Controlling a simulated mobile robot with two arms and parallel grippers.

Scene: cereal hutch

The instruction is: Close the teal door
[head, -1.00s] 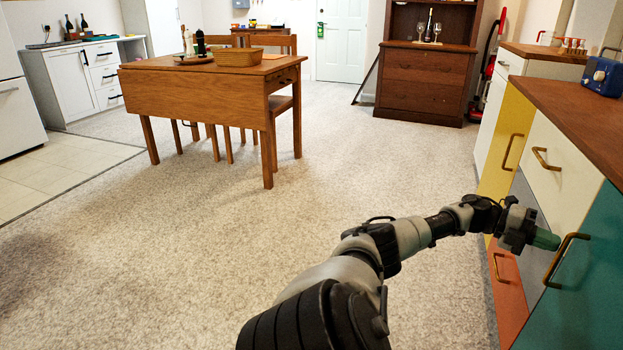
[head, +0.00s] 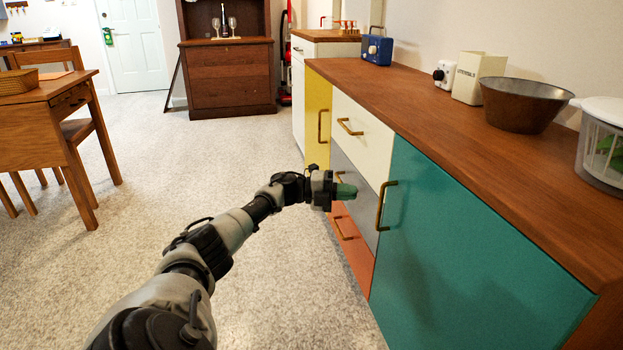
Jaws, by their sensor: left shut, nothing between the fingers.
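The teal door (head: 460,240) is the large right-hand panel of the long cabinet in the head view. It looks flush with the cabinet front, with its top edge running along under the wooden counter; no gap shows. Its brass handle (head: 382,206) is upright near its left edge. My left gripper (head: 346,191) is shut and empty, its greenish fingertips pointing right, just left of the handle in the picture. It overlaps the grey front, and I see no contact with the teal door. My right gripper is out of view.
The wooden counter (head: 450,105) carries a blue radio (head: 377,50), a cream canister (head: 478,78), a dark bowl (head: 521,104) and a clear tub (head: 603,150). White, grey, orange (head: 352,245) and yellow fronts lie left of the door. Carpet is open left of the cabinet.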

